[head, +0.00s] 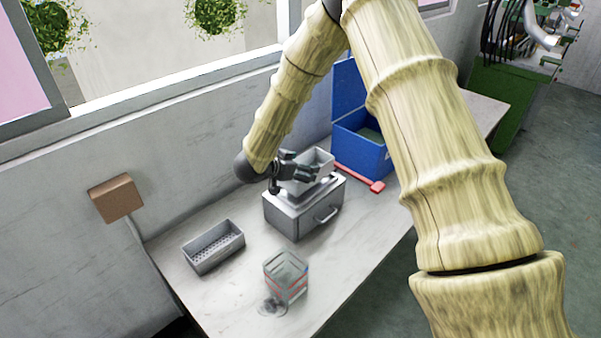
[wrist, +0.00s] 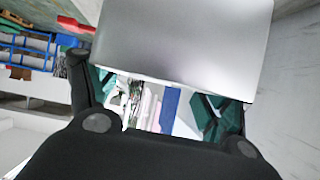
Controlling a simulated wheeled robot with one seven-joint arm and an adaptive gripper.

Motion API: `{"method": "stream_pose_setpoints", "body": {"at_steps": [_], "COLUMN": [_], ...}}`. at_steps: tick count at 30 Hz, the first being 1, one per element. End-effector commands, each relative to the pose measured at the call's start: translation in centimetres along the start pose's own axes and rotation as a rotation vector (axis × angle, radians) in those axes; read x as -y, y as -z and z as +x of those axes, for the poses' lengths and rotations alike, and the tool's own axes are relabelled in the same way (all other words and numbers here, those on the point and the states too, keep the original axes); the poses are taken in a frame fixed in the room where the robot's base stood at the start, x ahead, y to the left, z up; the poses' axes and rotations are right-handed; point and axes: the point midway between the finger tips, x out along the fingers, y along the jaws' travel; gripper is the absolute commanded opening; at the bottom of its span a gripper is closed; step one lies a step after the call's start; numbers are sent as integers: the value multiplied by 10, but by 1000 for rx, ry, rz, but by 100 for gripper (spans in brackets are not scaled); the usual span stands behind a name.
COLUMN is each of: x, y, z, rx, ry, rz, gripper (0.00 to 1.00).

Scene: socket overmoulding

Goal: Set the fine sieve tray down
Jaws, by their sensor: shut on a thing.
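My gripper (head: 296,168) is shut on a light grey open-topped tray (head: 321,163), taken as the fine sieve tray. The tray is slightly tilted in the head view, over the top of a grey metal box (head: 290,222) with a front handle. I cannot tell whether the tray touches the box top. In the wrist view the tray's smooth grey wall (wrist: 185,40) fills the upper middle, between my dark fingers (wrist: 165,108). The tray's floor and mesh are hidden.
Another grey tray (head: 213,247) with a perforated floor stands on the table (head: 345,265) at left. A clear container with red bands (head: 286,277) stands in front. A blue bin (head: 361,146) and a red tool (head: 359,178) lie behind right. Bare table separates the tray and container.

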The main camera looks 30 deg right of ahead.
Motion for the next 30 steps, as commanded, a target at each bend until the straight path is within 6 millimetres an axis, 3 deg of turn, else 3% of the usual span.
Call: {"method": "stream_pose_setpoints", "body": {"at_steps": [5, 16, 27, 28, 30], "x": [3, 2, 1, 1, 1], "y": [-2, -29, -33, -32, -32], "z": [2, 17, 19, 19, 19], "rx": [0, 0, 0, 0, 0], "ry": [0, 0, 0, 0, 0], "rz": [-1, -1, 0, 0, 0], "gripper": [10, 10, 10, 85, 98]}}
